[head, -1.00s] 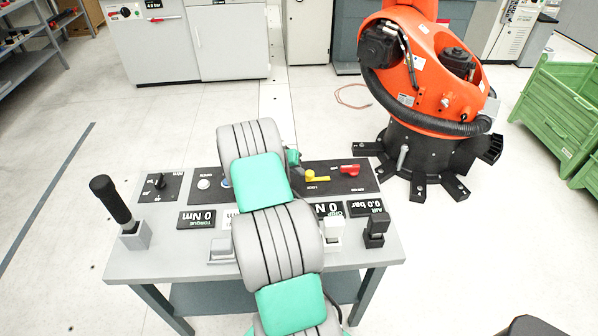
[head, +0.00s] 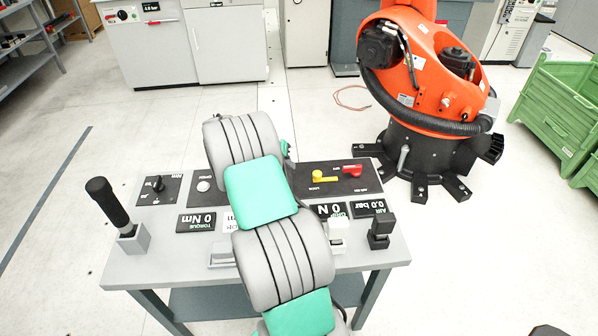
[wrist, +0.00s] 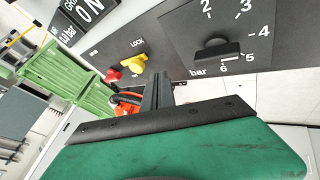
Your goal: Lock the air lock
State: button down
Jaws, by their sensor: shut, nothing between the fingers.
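The yellow lever (head: 323,177) sits on the black panel at the back right of the bench, beside a red lever (head: 353,170). In the wrist view the yellow lever (wrist: 134,62) is by the LOCK lettering, with the red lever (wrist: 114,75) to its left. My gripper (wrist: 164,82) is shut and empty. Its fingers show to the right of the yellow lever, apart from it in the picture. In the head view my own arm hides most of the gripper.
A dial knob (wrist: 214,50) with a bar scale is on the panel right of the fingers. The bench (head: 165,268) also holds a black upright handle (head: 108,202), a black block (head: 381,229) and readout plates. An orange robot (head: 430,90) stands behind, green crates (head: 560,105) at right.

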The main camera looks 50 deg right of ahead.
jog(key=shift+w+v, duration=0.2)
jog(key=shift+v, duration=2.2)
jog(key=shift+a+f, duration=0.15)
jog(key=shift+f, duration=0.05)
